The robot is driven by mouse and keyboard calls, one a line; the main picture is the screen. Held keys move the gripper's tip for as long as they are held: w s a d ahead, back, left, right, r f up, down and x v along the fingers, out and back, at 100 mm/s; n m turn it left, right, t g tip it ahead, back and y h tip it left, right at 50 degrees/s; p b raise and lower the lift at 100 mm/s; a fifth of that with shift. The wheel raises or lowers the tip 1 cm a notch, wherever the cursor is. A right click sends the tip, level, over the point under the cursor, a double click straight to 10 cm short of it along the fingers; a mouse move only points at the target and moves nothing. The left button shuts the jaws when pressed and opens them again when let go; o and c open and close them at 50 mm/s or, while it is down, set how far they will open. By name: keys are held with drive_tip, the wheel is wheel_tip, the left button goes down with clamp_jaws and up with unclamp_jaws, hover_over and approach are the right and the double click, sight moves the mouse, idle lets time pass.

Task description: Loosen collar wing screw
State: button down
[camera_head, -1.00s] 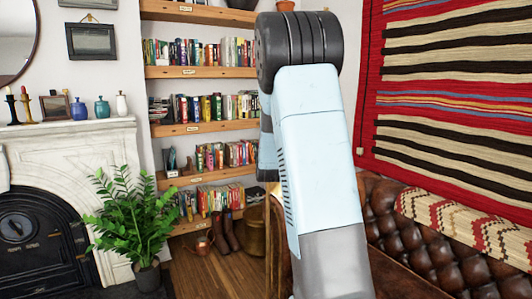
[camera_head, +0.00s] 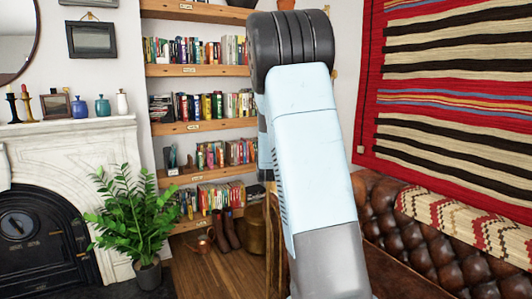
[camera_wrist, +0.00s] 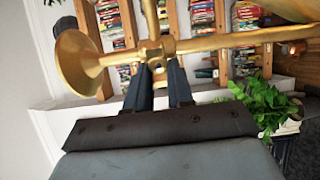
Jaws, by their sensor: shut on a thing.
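In the wrist view a brass tube (camera_wrist: 225,42) runs across the upper part, with a flared end (camera_wrist: 80,62) at left. A brass collar (camera_wrist: 152,50) sits where another brass tube (camera_wrist: 150,15) meets it. A small brass piece (camera_wrist: 158,69), seemingly the wing screw, sits at the collar between my fingertips. My gripper (camera_wrist: 160,72) is shut on it, just below the tube in the picture. Its exact shape and the finger contact are too small to make out. In the head view my arm hides the gripper and the brass work.
A bookshelf (camera_head: 200,70) stands behind my arm. A white fireplace (camera_head: 105,145) and a potted plant (camera_head: 135,215) are at left. A brown leather sofa (camera_head: 415,245) is at right, below a striped wall rug (camera_head: 450,90). Bare floor (camera_head: 200,275) shows between plant and arm.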

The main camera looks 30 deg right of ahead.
drive_tip(key=shift+a, duration=0.1)
drive_tip(key=c, duration=1)
unclamp_jaws()
drive_tip(key=shift+s, duration=0.1)
drive_tip(key=v, duration=1.3)
drive_tip(key=shift+s+a, duration=0.1)
drive_tip(key=shift+s, duration=0.2)
